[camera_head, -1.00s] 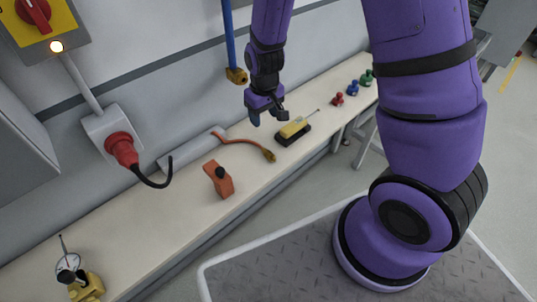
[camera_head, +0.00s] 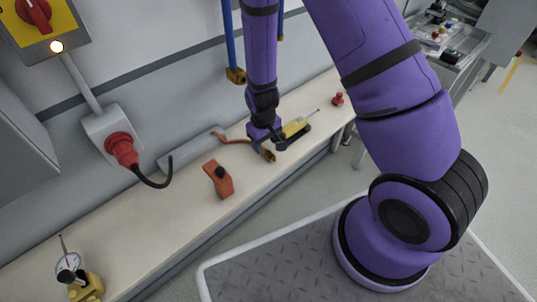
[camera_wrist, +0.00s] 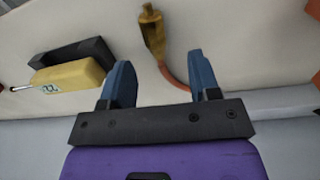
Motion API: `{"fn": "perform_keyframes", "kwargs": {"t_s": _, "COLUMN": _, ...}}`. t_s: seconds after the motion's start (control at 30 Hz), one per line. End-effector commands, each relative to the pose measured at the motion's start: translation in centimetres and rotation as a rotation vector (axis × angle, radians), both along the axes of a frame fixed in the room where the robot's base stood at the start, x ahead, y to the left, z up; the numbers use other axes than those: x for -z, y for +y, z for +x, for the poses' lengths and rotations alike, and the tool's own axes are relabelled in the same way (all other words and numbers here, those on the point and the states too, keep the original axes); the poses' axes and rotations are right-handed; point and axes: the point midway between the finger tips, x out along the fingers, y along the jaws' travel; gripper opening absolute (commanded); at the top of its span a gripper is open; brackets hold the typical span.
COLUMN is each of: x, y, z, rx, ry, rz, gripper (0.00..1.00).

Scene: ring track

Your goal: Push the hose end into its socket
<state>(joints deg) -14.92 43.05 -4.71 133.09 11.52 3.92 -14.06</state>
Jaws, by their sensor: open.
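An orange hose with a brass end (camera_head: 269,156) lies on the bench. The brass end (camera_wrist: 151,30) also shows in the wrist view, just beyond the fingertips, with the orange hose (camera_wrist: 172,75) running back between the fingers. My gripper (camera_head: 270,139) is open and empty, close above the hose near its brass end. In the wrist view my two blue fingers (camera_wrist: 160,68) stand apart on either side of the hose's line. A brass fitting (camera_head: 236,75), which may be the socket, hangs at the lower end of a blue wall pipe. Its opening cannot be made out.
A yellow device on a black base (camera_head: 296,128) lies just right of my gripper. An orange block (camera_head: 218,180) stands to the left, in front of a long grey housing (camera_head: 190,150). A red plug with a black cable (camera_head: 122,150) is on the wall.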

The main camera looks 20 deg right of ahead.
Motion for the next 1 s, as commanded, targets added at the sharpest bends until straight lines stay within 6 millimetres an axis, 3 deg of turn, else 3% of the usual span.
{"fn": "perform_keyframes", "kwargs": {"t_s": 0.4, "x": 4.5, "y": -0.7, "z": 0.3, "rx": 0.000, "ry": 0.001, "rz": 0.000, "gripper": 0.56}}
{"fn": "perform_keyframes", "kwargs": {"t_s": 0.73, "x": 4.9, "y": -0.7, "z": 0.3, "rx": 0.000, "ry": 0.000, "rz": 0.000, "gripper": 0.56}}
{"fn": "perform_keyframes", "kwargs": {"t_s": 0.97, "x": 4.9, "y": -0.7, "z": 0.3, "rx": 0.000, "ry": 0.000, "rz": 0.000, "gripper": 0.06}}
{"fn": "perform_keyframes", "kwargs": {"t_s": 1.0, "x": 4.9, "y": -0.7, "z": 0.3, "rx": 0.000, "ry": 0.000, "rz": 0.000, "gripper": 0.02}}
